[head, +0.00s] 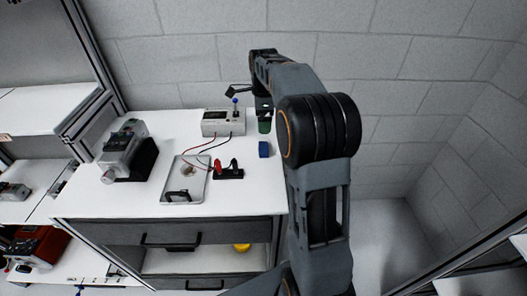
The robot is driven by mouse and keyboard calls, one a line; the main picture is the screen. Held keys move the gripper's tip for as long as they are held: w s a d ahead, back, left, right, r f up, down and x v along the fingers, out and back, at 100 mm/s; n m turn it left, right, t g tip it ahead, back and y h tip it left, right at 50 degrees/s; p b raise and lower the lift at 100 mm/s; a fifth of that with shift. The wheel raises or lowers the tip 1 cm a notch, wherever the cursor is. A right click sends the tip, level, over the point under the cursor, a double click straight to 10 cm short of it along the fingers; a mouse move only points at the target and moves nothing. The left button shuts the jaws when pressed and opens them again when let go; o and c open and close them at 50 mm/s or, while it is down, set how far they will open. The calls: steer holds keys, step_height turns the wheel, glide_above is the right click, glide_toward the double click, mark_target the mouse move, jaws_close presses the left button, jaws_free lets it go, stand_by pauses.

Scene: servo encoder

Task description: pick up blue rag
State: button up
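A small dark-blue item (264,149), the only thing here that fits the blue rag, lies on the white bench top (240,199) near its right edge. It looks compact and block-like, and no folds can be made out. My gripper (263,112) hangs from the raised arm above the bench's back right, above and behind the blue item in the picture. The fingers are small, dark and partly merged with a dark green thing (264,126) just below them. I cannot tell whether they touch it or how far they are apart.
A grey meter box (222,122) with red and black leads stands left of the blue item. A brick wall (180,60) stands behind.

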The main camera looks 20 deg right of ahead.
mark_target(264, 147)
step_height(264, 147, down, 13)
steer(key=shift+w, duration=0.1)
stand_by(0.6)
steer(key=c, duration=1)
